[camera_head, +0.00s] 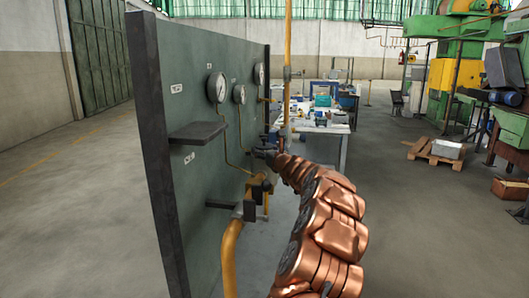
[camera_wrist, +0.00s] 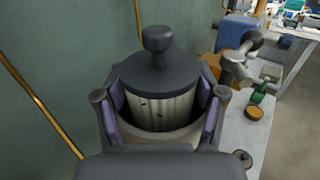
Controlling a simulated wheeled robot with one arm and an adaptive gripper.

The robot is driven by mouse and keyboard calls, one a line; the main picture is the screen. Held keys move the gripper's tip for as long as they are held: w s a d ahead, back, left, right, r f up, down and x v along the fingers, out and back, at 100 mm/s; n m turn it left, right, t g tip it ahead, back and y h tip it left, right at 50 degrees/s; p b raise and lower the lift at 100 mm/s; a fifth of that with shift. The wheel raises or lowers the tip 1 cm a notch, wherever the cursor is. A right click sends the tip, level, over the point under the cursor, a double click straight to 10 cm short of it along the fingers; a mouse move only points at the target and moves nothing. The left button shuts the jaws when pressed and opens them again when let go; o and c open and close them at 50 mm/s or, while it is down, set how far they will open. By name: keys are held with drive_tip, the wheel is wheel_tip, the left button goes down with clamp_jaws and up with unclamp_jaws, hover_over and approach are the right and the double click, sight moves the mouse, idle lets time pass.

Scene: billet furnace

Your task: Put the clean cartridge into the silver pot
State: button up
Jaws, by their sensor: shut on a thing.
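My gripper (camera_wrist: 163,108) has its purple-padded fingers on both sides of a pale ribbed cartridge (camera_wrist: 165,108). The cartridge has a dark round cap with a knob on top, and a few small dark marks on its side. A pale grey curved wall (camera_wrist: 165,138) curves around the cartridge's near lower part. I cannot tell whether this wall is the silver pot or part of the held thing. In the head view my gripper (camera_head: 265,152) is small, close to the green panel and partly hidden by my arm. No separate silver pot can be made out with certainty.
The green panel (camera_head: 205,150) carries gauges, a small dark shelf (camera_head: 198,132) and yellow pipes (camera_head: 232,255). In the wrist view, a grey metal fitting (camera_wrist: 237,65) and a green-and-yellow part (camera_wrist: 258,104) lie to the right. A cluttered table (camera_head: 325,128) stands behind.

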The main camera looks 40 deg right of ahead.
drive_tip(key=shift+f, duration=0.7)
drive_tip(key=o, duration=1.2)
drive_tip(key=shift+f, duration=0.2)
drive_tip(key=shift+o, duration=0.2)
drive_tip(key=shift+s+r, duration=0.1)
drive_tip(key=shift+r, duration=0.35)
drive_tip(key=shift+s+a, duration=0.2)
drive_tip(key=shift+s, duration=0.4)
drive_tip(key=r+b+v, duration=0.1)
drive_tip(key=b+v, duration=0.2)
drive_tip(key=v, duration=0.7)
drive_tip(key=shift+s+r, duration=0.25)
drive_tip(key=shift+s, duration=0.05)
